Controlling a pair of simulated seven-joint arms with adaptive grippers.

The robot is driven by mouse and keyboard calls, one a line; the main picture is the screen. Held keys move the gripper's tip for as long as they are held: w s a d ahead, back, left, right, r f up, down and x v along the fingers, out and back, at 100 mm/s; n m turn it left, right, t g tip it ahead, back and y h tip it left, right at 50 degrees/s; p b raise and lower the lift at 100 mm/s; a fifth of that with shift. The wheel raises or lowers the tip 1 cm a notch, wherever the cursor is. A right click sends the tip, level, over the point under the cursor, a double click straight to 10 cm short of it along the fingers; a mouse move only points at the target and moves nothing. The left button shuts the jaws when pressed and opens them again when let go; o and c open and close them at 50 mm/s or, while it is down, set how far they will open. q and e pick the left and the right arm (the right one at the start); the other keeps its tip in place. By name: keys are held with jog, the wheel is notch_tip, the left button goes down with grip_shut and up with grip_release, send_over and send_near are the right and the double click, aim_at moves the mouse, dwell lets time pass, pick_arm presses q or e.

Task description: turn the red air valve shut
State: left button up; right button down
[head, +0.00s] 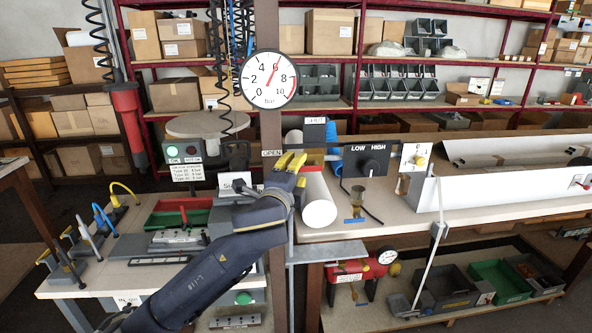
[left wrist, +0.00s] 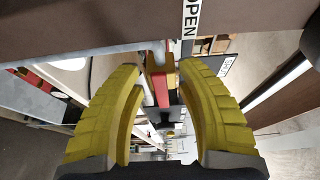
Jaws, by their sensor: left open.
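The red valve handle (head: 312,157) shows at the post, just beyond the yellow fingertips of my left gripper (head: 291,162). An OPEN label (head: 271,153) is left of it and a SHUT label (head: 315,120) is above it. In the left wrist view the red handle (left wrist: 160,90) shows in the gap between the spread, empty fingers of my left gripper (left wrist: 154,85). The OPEN label (left wrist: 190,20) is close by there, and the SHUT label (left wrist: 226,65) is partly cut off. Contact cannot be told. My fingers hide part of the valve in the head view.
A round pressure gauge (head: 270,79) above the valve reads about 6 bar. A white cylinder (head: 318,205) lies just right of the gripper. A LOW/HIGH knob box (head: 371,162) stands on the bench further right. Coiled black hoses (head: 219,70) hang at the left.

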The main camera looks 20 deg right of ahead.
pick_arm(q)
grip_shut()
dwell(0.3)
